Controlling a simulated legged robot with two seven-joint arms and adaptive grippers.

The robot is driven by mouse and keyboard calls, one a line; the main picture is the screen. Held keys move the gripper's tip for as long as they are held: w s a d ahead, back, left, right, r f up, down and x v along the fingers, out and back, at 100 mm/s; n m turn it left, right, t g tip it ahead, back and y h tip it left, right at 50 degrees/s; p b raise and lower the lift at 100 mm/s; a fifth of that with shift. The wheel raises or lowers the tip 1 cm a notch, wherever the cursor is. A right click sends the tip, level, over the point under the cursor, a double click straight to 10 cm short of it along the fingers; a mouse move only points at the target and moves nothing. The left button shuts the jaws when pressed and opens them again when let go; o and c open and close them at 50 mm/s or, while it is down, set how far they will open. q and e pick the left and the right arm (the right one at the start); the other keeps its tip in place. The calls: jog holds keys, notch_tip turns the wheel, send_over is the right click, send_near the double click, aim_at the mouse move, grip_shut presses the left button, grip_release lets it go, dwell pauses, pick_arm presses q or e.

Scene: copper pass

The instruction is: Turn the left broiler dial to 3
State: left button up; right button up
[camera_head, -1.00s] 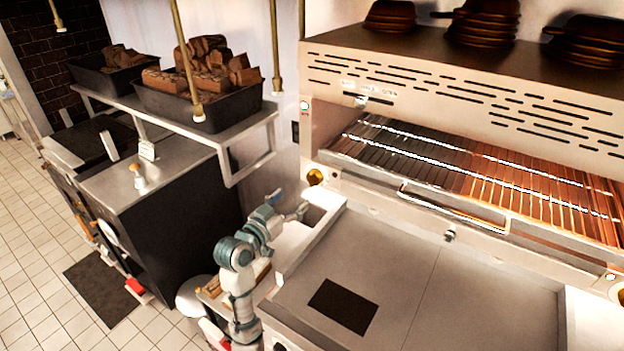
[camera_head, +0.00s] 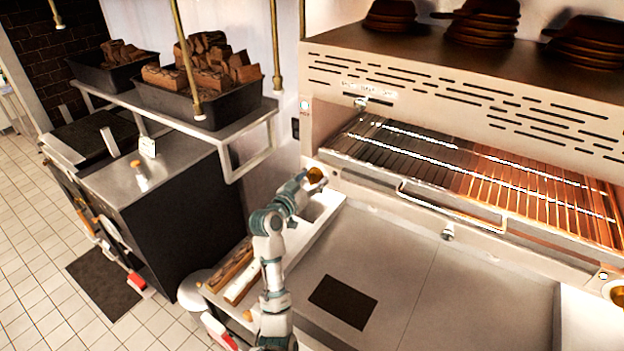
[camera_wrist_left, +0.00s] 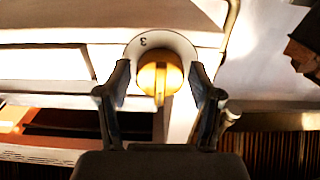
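The left broiler dial (camera_head: 315,175) is a brass knob at the left end of the broiler front. In the left wrist view the dial (camera_wrist_left: 160,79) sits on a pale round plate (camera_wrist_left: 141,42) with a "3" printed on it, and its raised grip points down in the picture. My left gripper (camera_head: 304,181) is at the dial in the head view. In the wrist view my left gripper (camera_wrist_left: 160,85) is open, with one finger on each side of the dial and a gap to it on both sides. My right gripper is not in view.
The broiler (camera_head: 420,195) has a glowing rack and stacked pans on top. A flat griddle (camera_head: 400,265) lies in front of it. A second brass dial (camera_head: 617,292) is at the right edge. A shelf (camera_head: 225,132) with wood-filled black bins hangs at left.

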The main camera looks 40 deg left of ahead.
pick_arm(q)
jog(key=c, duration=0.7)
